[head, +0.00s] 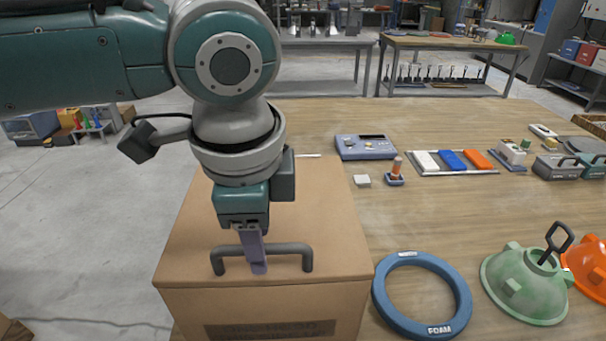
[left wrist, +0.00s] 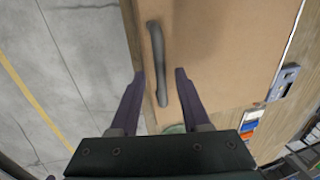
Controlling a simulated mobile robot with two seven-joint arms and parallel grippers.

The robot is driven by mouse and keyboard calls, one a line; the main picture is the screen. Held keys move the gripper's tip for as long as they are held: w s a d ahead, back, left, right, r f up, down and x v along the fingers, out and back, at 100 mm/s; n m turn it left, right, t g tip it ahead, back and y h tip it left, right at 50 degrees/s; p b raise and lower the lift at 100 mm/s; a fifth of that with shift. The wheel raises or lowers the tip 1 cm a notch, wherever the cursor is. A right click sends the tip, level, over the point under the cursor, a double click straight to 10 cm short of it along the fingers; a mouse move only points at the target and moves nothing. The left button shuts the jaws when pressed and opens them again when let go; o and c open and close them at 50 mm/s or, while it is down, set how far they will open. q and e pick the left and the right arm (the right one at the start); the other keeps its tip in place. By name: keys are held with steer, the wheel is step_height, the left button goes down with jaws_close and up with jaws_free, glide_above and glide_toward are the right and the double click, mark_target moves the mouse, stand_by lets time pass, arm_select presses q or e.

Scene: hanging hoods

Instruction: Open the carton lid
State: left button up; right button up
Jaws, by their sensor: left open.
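The carton (head: 270,313) is a brown box with its lid (head: 325,205) lying flat and shut on top. A dark grey bar handle (head: 293,248) is fixed near the lid's front edge. My left gripper (head: 258,266) points down at the handle from above. In the left wrist view its two fingers (left wrist: 160,75) are open, one on each side of the handle (left wrist: 157,62), with gaps between fingers and bar. Whether the fingertips are level with the bar is hard to tell. My right gripper is not in view.
A blue foam ring (head: 464,292) lies right of the carton, with a green hood (head: 525,287) and an orange hood (head: 590,265) beyond it. A grey-blue device (head: 365,147) and a tray of coloured blocks (head: 455,170) sit further back.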

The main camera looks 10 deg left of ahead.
arm_select(q)
steer(key=shift+f, duration=0.1)
jaws_close()
stand_by(0.3)
stand_by(1.1)
